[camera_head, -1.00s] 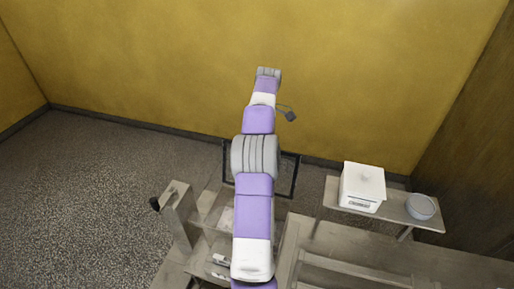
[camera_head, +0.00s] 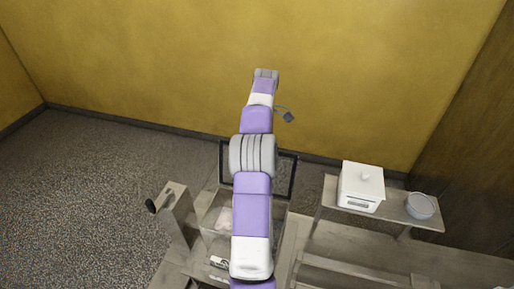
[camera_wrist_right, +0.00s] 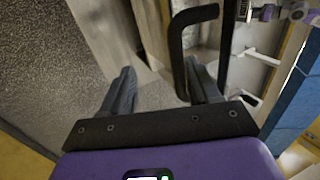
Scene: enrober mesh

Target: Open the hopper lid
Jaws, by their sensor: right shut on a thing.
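A clear bin, which looks like the hopper, stands low in the middle of the head view, mostly behind my purple and white arm. A dark rectangular frame (camera_head: 294,178), which looks like its lid, shows on both sides of the arm. In the right wrist view, a black bent handle bar (camera_wrist_right: 183,55) comes between the fingers of my right gripper (camera_wrist_right: 163,90), close to the right-hand finger. In the head view the right gripper is hidden. My left gripper is not in view.
A side table at the right holds a white box (camera_head: 361,187) with a knob on top and a grey round bowl (camera_head: 420,205). A post with a black knob (camera_head: 151,205) stands left of the bin. Machine rails fill the lower right. Floor at the left is clear.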

